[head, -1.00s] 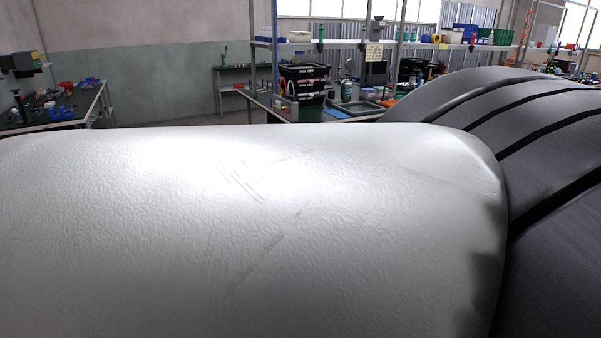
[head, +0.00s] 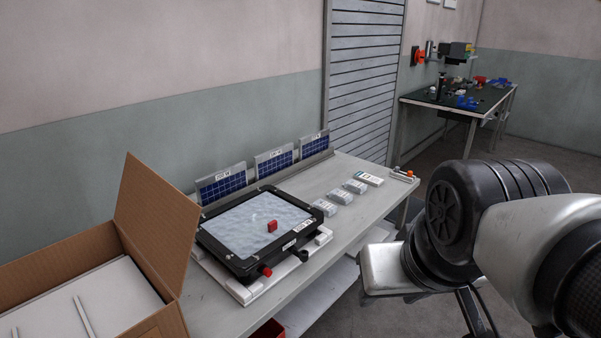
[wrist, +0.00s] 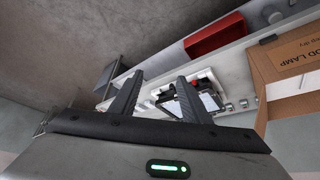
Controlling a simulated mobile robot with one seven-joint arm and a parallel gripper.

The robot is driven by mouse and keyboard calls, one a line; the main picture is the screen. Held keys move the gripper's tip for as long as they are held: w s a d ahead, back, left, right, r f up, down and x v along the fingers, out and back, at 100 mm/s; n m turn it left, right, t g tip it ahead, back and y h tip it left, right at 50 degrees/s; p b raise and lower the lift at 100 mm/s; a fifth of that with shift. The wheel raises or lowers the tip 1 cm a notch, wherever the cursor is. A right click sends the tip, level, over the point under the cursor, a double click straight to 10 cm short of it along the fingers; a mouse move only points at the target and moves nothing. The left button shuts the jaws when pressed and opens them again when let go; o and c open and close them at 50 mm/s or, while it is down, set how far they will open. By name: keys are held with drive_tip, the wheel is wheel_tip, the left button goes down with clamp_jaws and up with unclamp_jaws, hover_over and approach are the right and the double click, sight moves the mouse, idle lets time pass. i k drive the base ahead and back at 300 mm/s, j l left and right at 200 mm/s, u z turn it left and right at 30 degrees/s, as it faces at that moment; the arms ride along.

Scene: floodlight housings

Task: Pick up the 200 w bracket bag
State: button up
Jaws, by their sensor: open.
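Several small grey-white bags or packets with labels lie in a row on the bench, right of the floodlight housing; the nearest packet (head: 324,207), a middle packet (head: 340,196) and a farther packet (head: 355,186) show in the head view. Their print is too small to read, so I cannot tell which is the 200 W bracket bag. My gripper (wrist: 160,78) is open and empty in the wrist view, its fingers apart, with the bench beyond them. In the head view only my arm links show; the gripper itself is hidden.
The black floodlight housing (head: 215,253) holds a red piece on its pale face. Three blue panels (head: 274,164) stand behind it. An open cardboard box (head: 158,222) is at left. A red bin (wrist: 215,37) shows in the wrist view. The bench (head: 352,226) is bare at front right.

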sight(329, 209)
drive_tip(key=i+l+z, duration=0.2)
drive_tip(key=i+z, duration=0.55)
drive_tip(key=i, duration=0.2)
